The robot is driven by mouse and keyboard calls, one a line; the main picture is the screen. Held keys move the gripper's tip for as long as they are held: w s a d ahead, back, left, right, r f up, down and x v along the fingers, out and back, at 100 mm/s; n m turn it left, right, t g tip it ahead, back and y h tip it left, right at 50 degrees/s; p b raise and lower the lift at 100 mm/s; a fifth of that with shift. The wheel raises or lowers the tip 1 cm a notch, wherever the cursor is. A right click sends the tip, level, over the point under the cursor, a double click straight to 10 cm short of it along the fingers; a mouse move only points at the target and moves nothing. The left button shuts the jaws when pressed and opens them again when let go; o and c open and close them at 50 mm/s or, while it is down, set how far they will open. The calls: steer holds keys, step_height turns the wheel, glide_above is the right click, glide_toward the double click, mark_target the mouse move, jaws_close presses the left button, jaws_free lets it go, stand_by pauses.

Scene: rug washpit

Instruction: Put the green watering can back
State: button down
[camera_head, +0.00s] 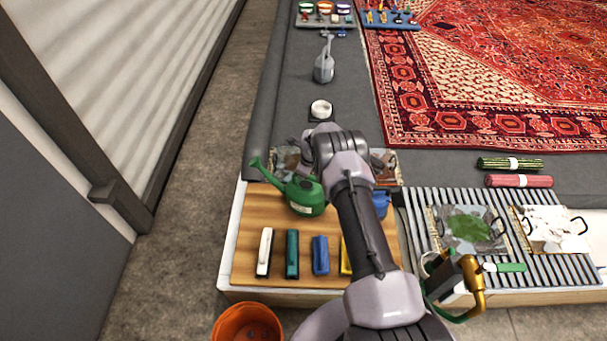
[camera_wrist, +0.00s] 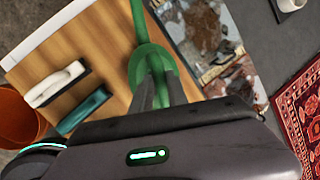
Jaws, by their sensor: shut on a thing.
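The green watering can (camera_head: 304,196) is at the back left of the wooden board (camera_head: 270,228), its long spout pointing up and left. In the head view I cannot tell whether it rests on the board or hangs just above it. My gripper's fingers (camera_wrist: 160,84) are shut on the can's green part, which also shows in the wrist view (camera_wrist: 139,25). In the head view my arm hides the fingers and the can's right side.
White, teal, blue and yellow brushes lie along the board's front. A blue object (camera_head: 381,203) is right of my arm. A picture-like tray (camera_head: 285,158) lies behind the can. An orange bucket (camera_head: 246,324) is at the front. A slatted rack (camera_head: 415,215) holds trays at right.

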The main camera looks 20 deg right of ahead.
steer(key=c, duration=1.3)
jaws_free()
steer(key=shift+r, duration=0.1)
steer(key=s+a+r+n+p, duration=0.2)
steer(key=r+p, duration=0.1)
steer(key=r, duration=1)
steer(key=s+a+r+n+p, duration=0.1)
steer(key=s+r+n+p, duration=0.15)
steer(key=r, duration=1.05)
steer(key=s+a+r+n+t+y, duration=0.1)
steer(key=s+a+r+n, duration=0.25)
steer(key=r, duration=0.55)
steer(key=s+a+r+n, duration=0.25)
steer(key=s+r, duration=0.25)
steer(key=r, duration=0.4)
steer(key=s+a+r+n, duration=0.2)
steer(key=s+r+n, duration=0.1)
steer(key=s, duration=0.7)
steer(key=s+a+r+n, duration=0.2)
steer(key=s+n, duration=0.3)
steer(key=s, duration=0.5)
steer(key=s+a+r+n, duration=0.3)
steer(key=s+a+n, duration=0.1)
steer(key=s, duration=0.6)
steer(key=shift+r+t+y, duration=0.3)
steer(key=shift+t+y, duration=0.1)
